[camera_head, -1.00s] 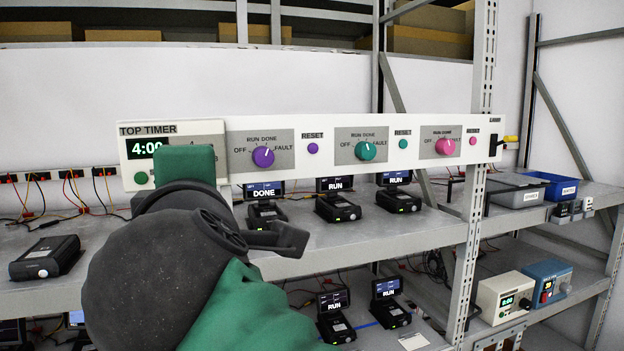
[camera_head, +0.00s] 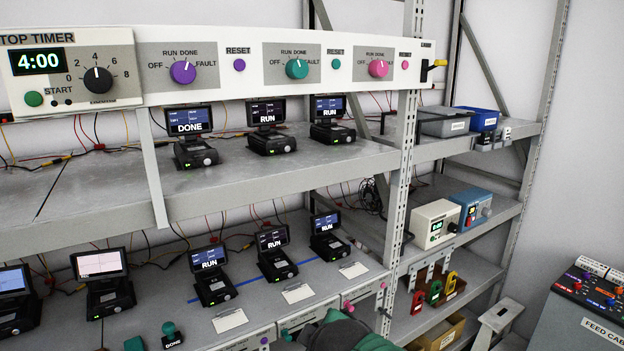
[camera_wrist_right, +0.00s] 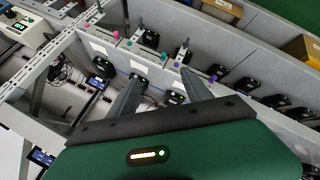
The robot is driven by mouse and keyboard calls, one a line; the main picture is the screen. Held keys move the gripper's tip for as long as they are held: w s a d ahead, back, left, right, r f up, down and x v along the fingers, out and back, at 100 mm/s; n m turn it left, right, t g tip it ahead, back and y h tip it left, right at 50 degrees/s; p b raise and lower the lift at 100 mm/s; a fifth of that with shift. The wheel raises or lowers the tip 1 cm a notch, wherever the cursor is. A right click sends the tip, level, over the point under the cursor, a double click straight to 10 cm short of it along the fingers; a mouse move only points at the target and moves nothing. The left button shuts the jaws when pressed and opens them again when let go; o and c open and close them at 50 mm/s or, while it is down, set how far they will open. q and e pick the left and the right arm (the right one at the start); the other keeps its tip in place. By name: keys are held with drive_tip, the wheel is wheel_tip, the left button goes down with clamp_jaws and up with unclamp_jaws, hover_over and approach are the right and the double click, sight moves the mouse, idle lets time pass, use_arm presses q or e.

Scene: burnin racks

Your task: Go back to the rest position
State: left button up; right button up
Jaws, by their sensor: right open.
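My right gripper (camera_wrist_right: 162,76) shows in the right wrist view. Its two grey fingers are spread apart with nothing between them, over the lower shelf area. In the head view a green and dark piece of my arm (camera_head: 338,334) shows at the bottom edge, low in front of the racks; its fingers are not visible there. My left gripper is in neither view.
The timer panel (camera_head: 97,78) with coloured knobs spans the upper rack. Devices with screens reading DONE or RUN stand on both shelves, including a DONE unit (camera_head: 193,135). A rack post (camera_head: 403,165) stands right of centre. A control console (camera_head: 592,310) is at the lower right.

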drive_tip(key=s+d+f+m+g+b, duration=0.2)
drive_tip(key=s+d+f+m, duration=0.4)
drive_tip(key=s+d+f, duration=0.3)
drive_tip(key=s+d+f+m+g+h+b, duration=0.1)
drive_tip(key=s+d+f+m, duration=0.5)
drive_tip(key=f, duration=1)
drive_tip(key=s+d+g+b, duration=0.1)
drive_tip(key=s+d+g, duration=0.1)
drive_tip(key=s+d, duration=0.1)
drive_tip(key=shift+s+f+g+h, duration=0.2)
drive_tip(key=shift+s+g+h, duration=0.1)
drive_tip(key=shift+s, duration=0.05)
drive_tip(key=shift+d+f, duration=0.1)
drive_tip(key=shift+d, duration=0.35)
drive_tip(key=shift+a, duration=0.25)
drive_tip(key=shift+d, duration=0.15)
